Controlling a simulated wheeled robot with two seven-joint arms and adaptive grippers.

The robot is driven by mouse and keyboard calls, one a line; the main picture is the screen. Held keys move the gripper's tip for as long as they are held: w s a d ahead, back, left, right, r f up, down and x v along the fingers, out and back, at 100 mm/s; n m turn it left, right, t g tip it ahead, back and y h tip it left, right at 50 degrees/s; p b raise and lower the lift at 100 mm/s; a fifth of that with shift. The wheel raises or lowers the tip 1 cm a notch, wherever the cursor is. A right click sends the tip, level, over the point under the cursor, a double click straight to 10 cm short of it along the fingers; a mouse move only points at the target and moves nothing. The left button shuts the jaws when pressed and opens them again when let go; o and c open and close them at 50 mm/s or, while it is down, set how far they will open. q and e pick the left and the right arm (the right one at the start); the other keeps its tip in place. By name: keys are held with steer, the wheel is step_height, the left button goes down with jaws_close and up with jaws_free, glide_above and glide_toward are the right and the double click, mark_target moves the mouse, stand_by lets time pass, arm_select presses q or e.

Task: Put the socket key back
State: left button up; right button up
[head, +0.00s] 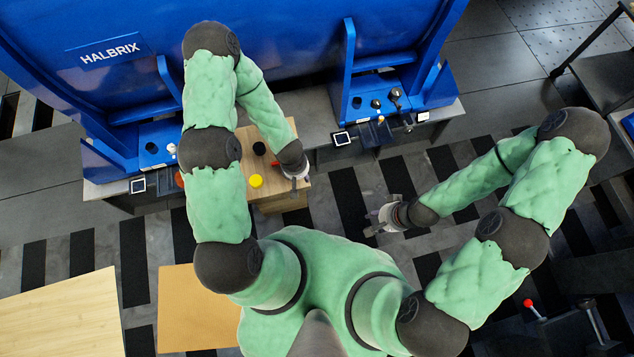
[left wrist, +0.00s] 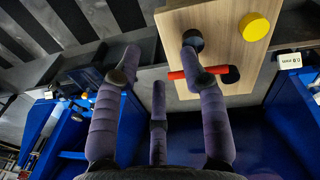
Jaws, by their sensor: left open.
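A short red bar (left wrist: 192,73) lies at the light wooden board (left wrist: 222,50), partly hidden by a finger; I cannot tell whether it is the socket key. It shows as a small red piece (head: 277,164) beside my left gripper (head: 295,173) in the head view. In the left wrist view my left gripper (left wrist: 158,62) has its fingers spread, one passing in front of the bar, and holds nothing I can see. My right gripper (head: 383,217) hangs over the striped floor, away from the board; its finger opening is unclear.
A yellow disc (head: 255,181) and a black disc (head: 259,148) are on the board. The blue HALBRIX machine (head: 290,50) stands behind, with grey ledges and small fittings. A pale table (head: 60,315) is at lower left. Floor between the board and my right gripper is clear.

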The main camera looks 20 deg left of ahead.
arm_select(q)
steer(key=s+d+r+m+h, duration=0.3)
steer(key=s+d+m, duration=0.3)
steer(key=s+d, duration=0.3)
steer(key=shift+r+g, duration=0.4)
steer(key=shift+r, duration=0.25)
